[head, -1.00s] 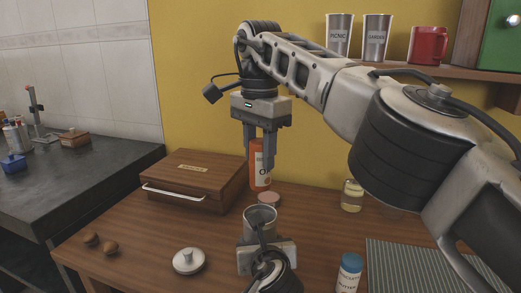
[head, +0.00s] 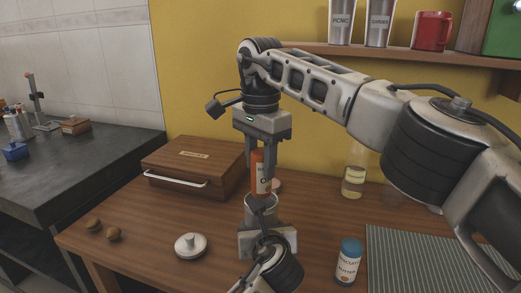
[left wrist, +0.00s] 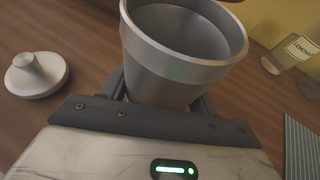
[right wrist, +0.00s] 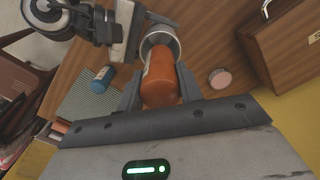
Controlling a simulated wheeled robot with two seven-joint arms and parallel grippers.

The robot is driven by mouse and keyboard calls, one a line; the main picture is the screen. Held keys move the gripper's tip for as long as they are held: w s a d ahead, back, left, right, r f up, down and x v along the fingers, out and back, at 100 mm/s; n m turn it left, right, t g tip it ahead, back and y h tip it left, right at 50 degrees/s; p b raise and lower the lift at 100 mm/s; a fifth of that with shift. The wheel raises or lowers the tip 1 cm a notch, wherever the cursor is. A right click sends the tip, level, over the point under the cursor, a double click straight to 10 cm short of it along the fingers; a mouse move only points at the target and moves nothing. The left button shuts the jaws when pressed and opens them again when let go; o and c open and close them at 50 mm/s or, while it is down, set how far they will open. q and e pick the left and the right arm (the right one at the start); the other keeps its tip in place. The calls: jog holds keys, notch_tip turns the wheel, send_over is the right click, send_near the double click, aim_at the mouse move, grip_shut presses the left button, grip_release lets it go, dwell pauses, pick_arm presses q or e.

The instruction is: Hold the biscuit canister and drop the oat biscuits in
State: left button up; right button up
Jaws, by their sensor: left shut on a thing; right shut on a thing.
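The biscuit canister (head: 261,208) is a grey steel cup, upright and open at the top. My left gripper (head: 264,234) is shut on it, low on its side; the left wrist view shows its wide mouth (left wrist: 185,30). My right gripper (head: 262,178) points straight down above it, shut on the orange, labelled oat biscuits packet (head: 258,172). The packet's lower end is at the canister's mouth; I cannot tell whether it is inside the rim. In the right wrist view the packet (right wrist: 160,80) covers part of the opening. A knobbed grey lid (head: 190,245) lies on the table to the left.
A wooden case (head: 195,160) with a white handle stands at the back left. A blue-capped jar (head: 349,262), a yellow-filled jar (head: 353,182) and a striped mat (head: 410,262) are to the right. A pink disc (right wrist: 220,79) lies behind the canister.

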aim_at(260, 187)
jog(key=shift+f, duration=3.25)
jog(key=o, duration=1.1)
jog(key=shift+r, duration=0.15)
notch_tip(260, 187, up, 12)
jog(key=shift+f, duration=0.1)
pick_arm(q)
jog(key=o, duration=1.1)
